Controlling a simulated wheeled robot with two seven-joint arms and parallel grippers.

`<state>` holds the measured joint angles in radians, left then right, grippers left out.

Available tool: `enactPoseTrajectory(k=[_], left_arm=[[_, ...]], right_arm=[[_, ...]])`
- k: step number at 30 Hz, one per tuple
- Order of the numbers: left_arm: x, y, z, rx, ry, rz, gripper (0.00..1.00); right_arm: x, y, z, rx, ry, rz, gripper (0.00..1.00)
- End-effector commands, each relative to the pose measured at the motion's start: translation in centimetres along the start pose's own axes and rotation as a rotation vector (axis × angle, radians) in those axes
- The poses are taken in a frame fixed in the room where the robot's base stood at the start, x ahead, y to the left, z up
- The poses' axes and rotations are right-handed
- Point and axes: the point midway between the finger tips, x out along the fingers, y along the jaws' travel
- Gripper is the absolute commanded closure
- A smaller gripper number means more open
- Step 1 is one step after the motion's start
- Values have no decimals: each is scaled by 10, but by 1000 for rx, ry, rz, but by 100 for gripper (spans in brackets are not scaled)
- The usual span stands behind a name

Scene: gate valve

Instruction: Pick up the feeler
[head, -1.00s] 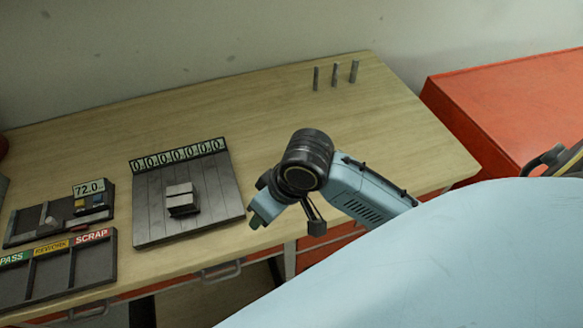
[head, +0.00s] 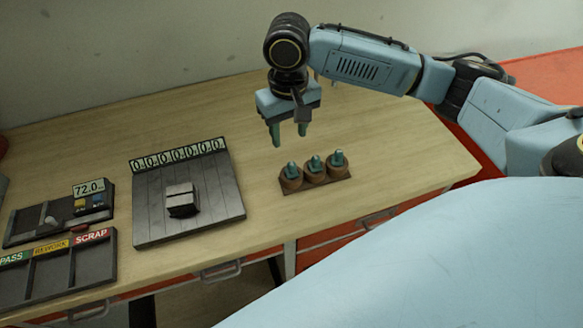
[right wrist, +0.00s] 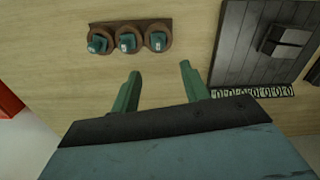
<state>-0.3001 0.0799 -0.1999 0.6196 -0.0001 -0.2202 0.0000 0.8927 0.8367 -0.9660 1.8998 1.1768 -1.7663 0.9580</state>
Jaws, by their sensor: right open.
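Three teal-topped pieces stand in brown round cups on a small brown rack (head: 315,181) near the table's front. They are the left piece (head: 291,169), the middle piece (head: 315,163) and the right piece (head: 337,158). I cannot tell for sure which thing is the feeler. My right gripper (head: 288,138) is open and empty, its teal fingers pointing down above the table, behind the rack and apart from it. In the right wrist view the rack (right wrist: 129,22) lies beyond the open fingers, up and to the left. My left gripper is not in view.
A dark slatted plate (head: 220,190) with a number strip and a grey block (head: 181,199) lies left of the rack. A small device with a 72.0 display (head: 89,187) and a PASS/REWORK/SCRAP tray (head: 60,245) stand farther left. The table's right part is clear.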

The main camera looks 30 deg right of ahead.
Motion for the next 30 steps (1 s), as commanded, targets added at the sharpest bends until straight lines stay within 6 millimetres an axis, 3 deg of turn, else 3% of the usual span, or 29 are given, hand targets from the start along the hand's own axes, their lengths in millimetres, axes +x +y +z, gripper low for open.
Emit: enactPoseTrajectory(k=[4,13,21,30], left_arm=[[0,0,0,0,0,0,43],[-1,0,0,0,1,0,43],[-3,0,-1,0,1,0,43],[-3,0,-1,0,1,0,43]], right_arm=[[28,0,1,0,-2,1,55],[53,1,3,-2,0,1,55],[90,2,7,-2,1,0,55],[96,2,7,-3,3,0,55]])
